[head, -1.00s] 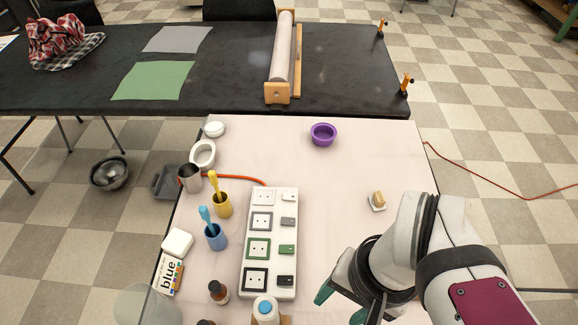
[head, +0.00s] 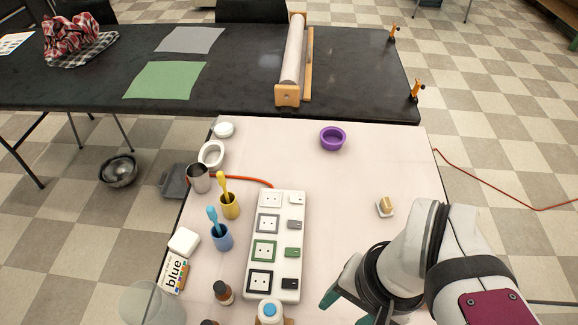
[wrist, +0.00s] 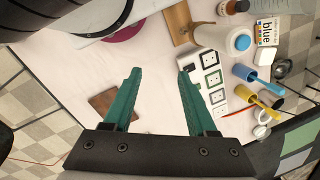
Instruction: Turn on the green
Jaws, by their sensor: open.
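A white power strip (head: 260,290) lies lengthwise on the pale table, with several framed sockets, each beside its own switch. The green-framed socket (head: 264,251) is second from the near end, and the green switch (head: 292,252) is to its right. My gripper (head: 345,307) is open and empty, right of the strip's near end and apart from it. In the wrist view, the open teal fingers (wrist: 160,76) have bare table between them. The green-framed socket (wrist: 212,78) shows right of the right finger; the green switch is not clear there.
A blue-capped white bottle (head: 268,314) and a brown bottle (head: 223,292) stand near the strip's near end. Blue (head: 222,238) and yellow (head: 230,206) cups are on its left. A purple bowl (head: 333,138) and soap on a dish (head: 386,206) are farther off.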

